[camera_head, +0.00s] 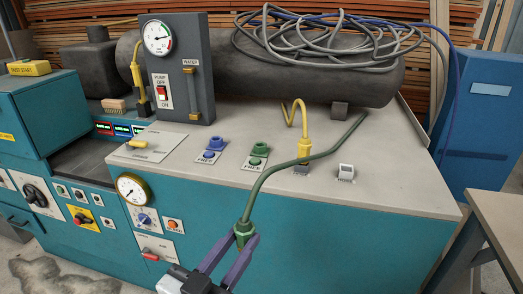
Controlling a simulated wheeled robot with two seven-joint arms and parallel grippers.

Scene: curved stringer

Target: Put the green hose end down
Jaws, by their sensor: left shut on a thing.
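The green hose (310,157) runs from beside the dark cylinder at the back, across the bench top and down over its front edge. Its end (245,229) has a green fitting. My left gripper (243,240) is shut on this fitting and holds it in front of the teal bench face, below the top's edge. A green socket (259,150) with the label FREE stands on the bench top, apart from the hose end. My right gripper is not in view.
A blue socket (212,146), a yellow hose fitting (304,146) and a small white-grey block (346,172) stand on the bench top (400,192). A grey control panel (180,75) rises behind. Coiled grey hose (330,45) lies on the dark cylinder. A table (500,222) stands at right.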

